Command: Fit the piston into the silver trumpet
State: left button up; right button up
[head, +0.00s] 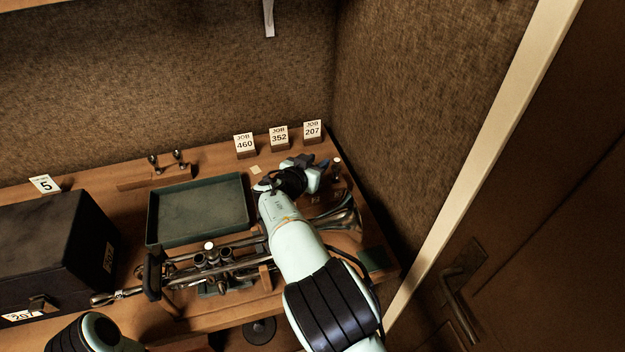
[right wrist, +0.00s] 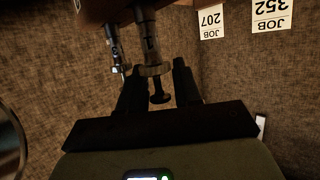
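The silver trumpet (head: 222,258) lies along the front of the bench with its valves near the middle. Its bell (head: 348,216) is at the right, partly behind my right arm. My right gripper (head: 306,163) is at the back right, by a wooden block (head: 322,196). In the right wrist view, which is upside down, a piston (right wrist: 150,45) with a wide cap and dark stem lies between my fingers (right wrist: 158,82). I cannot tell whether they touch it. A second piston (right wrist: 115,45) stands left of it. My left gripper is out of view.
A green tray (head: 152,221) lies behind the trumpet and looks empty. A black case (head: 50,245) stands at the left. Job cards 460 (head: 244,144), 352 (head: 279,136) and 207 (head: 312,130) stand along the back. The walls (head: 420,130) close in at the right.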

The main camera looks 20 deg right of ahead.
grip_shut()
